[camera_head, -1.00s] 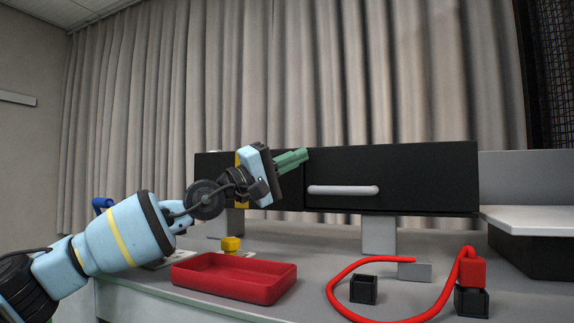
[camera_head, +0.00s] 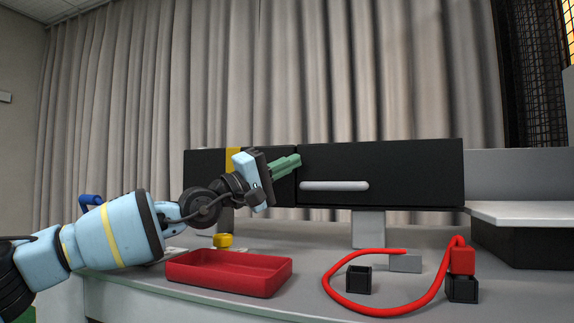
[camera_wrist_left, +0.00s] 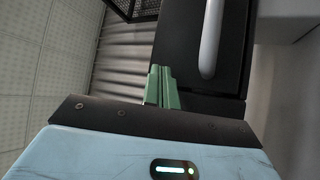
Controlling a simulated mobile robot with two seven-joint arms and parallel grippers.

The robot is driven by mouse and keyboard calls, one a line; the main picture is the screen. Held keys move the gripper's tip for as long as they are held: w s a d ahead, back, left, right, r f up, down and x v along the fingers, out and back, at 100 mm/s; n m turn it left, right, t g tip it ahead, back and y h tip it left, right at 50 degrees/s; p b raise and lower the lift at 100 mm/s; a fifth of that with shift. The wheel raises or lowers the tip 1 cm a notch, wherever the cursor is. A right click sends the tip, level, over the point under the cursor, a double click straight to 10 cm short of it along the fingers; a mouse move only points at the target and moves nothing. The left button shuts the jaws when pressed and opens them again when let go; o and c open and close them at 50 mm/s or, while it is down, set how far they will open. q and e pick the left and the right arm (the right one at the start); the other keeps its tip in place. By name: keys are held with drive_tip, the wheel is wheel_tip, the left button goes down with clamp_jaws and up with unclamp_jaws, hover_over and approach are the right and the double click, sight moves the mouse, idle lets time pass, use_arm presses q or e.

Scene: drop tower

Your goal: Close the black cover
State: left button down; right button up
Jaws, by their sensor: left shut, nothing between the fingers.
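The black cover (camera_head: 410,170) is a long dark panel with a pale bar handle (camera_head: 334,186), raised on grey supports above the table. It also shows in the left wrist view (camera_wrist_left: 229,68), with the handle (camera_wrist_left: 209,45) running along it. My left gripper (camera_head: 298,160) has green fingers, shut and empty, at the left end of the cover, above and left of the handle. In the left wrist view the fingertips (camera_wrist_left: 160,70) point along the cover, beside the handle. I cannot tell whether they touch the cover. My right gripper is in neither view.
A red tray (camera_head: 228,284) lies on the table below my left arm, with a yellow knob (camera_head: 223,240) behind it. A red cable (camera_head: 335,290) curves around a small black box (camera_head: 358,279) to a red plug (camera_head: 461,261). A pale raised shelf (camera_head: 525,214) stands at right.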

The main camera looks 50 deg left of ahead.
use_arm(q)
drive_tip(key=shift+r, duration=0.15)
